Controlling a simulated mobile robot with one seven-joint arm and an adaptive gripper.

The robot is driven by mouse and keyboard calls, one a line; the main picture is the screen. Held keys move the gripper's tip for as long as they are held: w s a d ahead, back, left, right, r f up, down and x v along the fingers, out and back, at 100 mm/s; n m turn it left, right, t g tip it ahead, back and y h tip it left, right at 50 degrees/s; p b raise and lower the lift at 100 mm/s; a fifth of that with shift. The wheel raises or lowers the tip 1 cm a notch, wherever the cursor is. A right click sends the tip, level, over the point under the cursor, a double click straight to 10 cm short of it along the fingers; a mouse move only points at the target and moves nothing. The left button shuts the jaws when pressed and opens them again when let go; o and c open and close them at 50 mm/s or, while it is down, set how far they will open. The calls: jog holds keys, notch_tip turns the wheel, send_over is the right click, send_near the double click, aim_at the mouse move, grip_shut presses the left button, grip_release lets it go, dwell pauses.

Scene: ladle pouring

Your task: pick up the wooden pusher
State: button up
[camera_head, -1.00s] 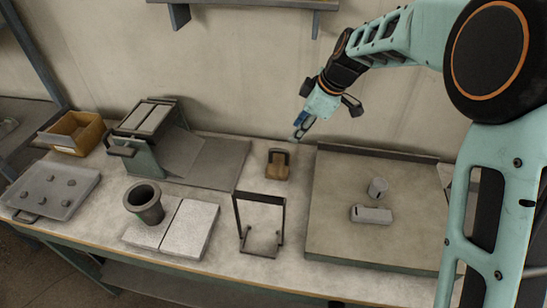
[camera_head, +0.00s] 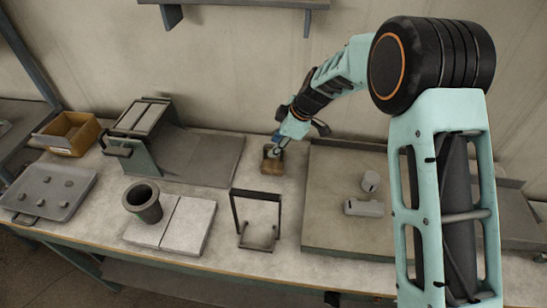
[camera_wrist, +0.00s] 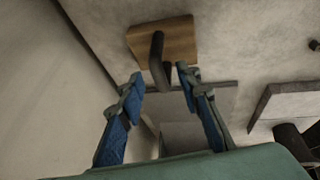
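The wooden pusher (camera_head: 272,165) is a small brown wooden block with a dark handle, standing on the table near the back wall. In the wrist view its wooden block (camera_wrist: 175,42) is at the upper middle, and the dark handle (camera_wrist: 158,60) points toward my fingers. My gripper (camera_head: 280,142) is just above and behind the pusher. In the wrist view my gripper (camera_wrist: 161,80) is open, its two blue fingers apart, with the handle's end close to or between the fingertips. I cannot tell whether a finger touches the handle.
A raised grey board (camera_head: 330,228) with two grey metal pieces (camera_head: 364,208) lies right of the pusher. A dark wire frame (camera_head: 235,220) stands in front. A sloped metal stand (camera_head: 205,165) is to the left, with a dark crucible (camera_head: 143,203) on pale slabs.

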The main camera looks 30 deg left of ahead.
jog(key=shift+a+f, duration=0.15)
jog(key=shift+f, duration=0.1)
jog(key=shift+c, duration=0.4)
grip_shut()
jog(key=shift+r, duration=0.15)
